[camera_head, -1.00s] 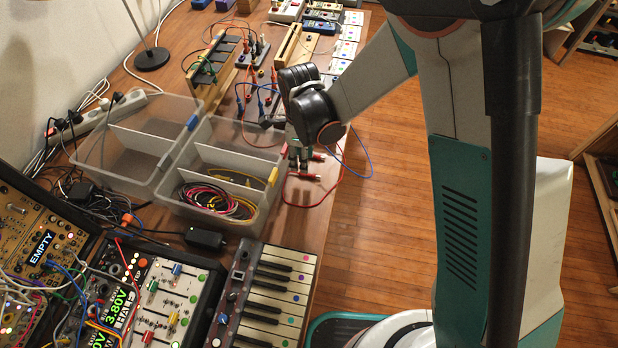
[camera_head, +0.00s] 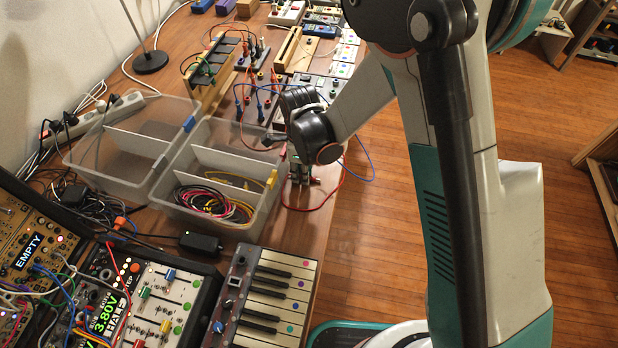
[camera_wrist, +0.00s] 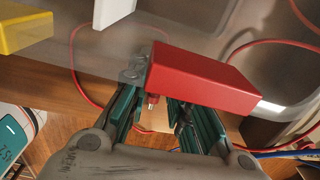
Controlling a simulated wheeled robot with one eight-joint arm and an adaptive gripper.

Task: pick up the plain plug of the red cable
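My gripper (camera_wrist: 165,115) points down at the table's right part, its two fingers apart. In the wrist view a large red plug body (camera_wrist: 203,78) lies across the fingertips and covers the right one. Its left end is close to the left fingertip; I cannot tell whether they touch. A pale sleeve (camera_wrist: 272,109) is at its right end. A small red piece with a metal pin (camera_wrist: 153,99) shows below its left end, between the fingers. The red cable (camera_wrist: 290,143) curves beyond. In the head view the gripper (camera_head: 300,181) hides most of the plugs.
A clear divided bin (camera_head: 262,208) with coiled cables stands left of the gripper, another clear bin (camera_head: 115,180) behind it. A keyboard module (camera_head: 262,300) lies in front. Patched modules stand further back. A blue cable (camera_head: 370,165) hangs by the table's right edge.

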